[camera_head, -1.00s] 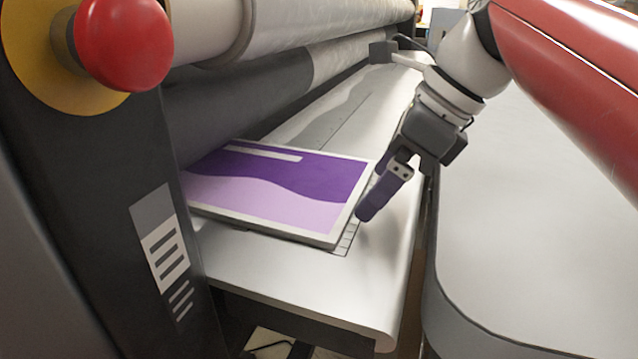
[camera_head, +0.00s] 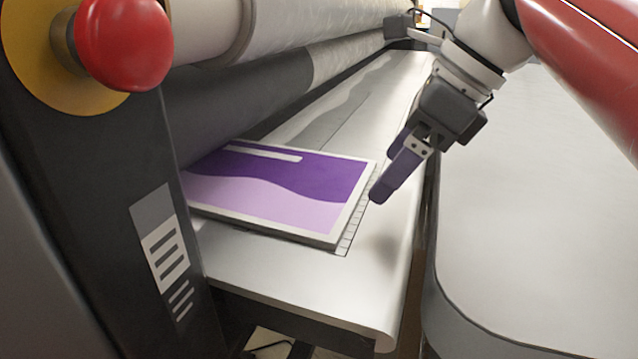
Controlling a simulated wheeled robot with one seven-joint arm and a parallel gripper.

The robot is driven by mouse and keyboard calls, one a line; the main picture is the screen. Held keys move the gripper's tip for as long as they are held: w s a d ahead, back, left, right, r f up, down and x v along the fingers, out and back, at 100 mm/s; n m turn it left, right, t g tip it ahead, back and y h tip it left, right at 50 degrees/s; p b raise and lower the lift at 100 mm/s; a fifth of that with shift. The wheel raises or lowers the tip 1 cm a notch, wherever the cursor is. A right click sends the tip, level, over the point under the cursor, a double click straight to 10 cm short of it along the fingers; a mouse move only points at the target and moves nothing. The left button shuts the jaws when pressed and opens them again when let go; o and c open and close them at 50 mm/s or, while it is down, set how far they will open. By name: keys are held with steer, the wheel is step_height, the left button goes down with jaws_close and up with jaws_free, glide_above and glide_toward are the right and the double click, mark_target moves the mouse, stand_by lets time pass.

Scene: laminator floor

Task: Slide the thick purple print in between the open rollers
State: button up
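The thick purple print (camera_head: 285,190) is a white-edged board with dark and light purple waves. It lies flat on the pale feed table (camera_head: 290,285), and its far left edge is at the rollers. The lower dark roller (camera_head: 225,115) and the upper pale roller (camera_head: 315,18) run back to the upper right; the gap at the print's far edge is not clearly seen. My gripper (camera_head: 388,170) is just right of the print's right edge, slightly above the table. Its two purple fingers show a gap, with nothing seen between them.
A red knob (camera_head: 124,42) on a yellow disc stands at the upper left on the dark side panel (camera_head: 110,190). A ruler strip (camera_head: 350,228) lies along the print's right edge. A broad grey surface (camera_head: 535,200) to the right is clear.

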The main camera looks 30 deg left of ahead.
steer(key=shift+a+v, duration=0.15)
steer(key=shift+v, duration=0.75)
steer(key=shift+a+v, duration=0.15)
steer(key=shift+v, duration=0.7)
steer(key=shift+r, duration=0.15)
steer(key=shift+s, duration=0.1)
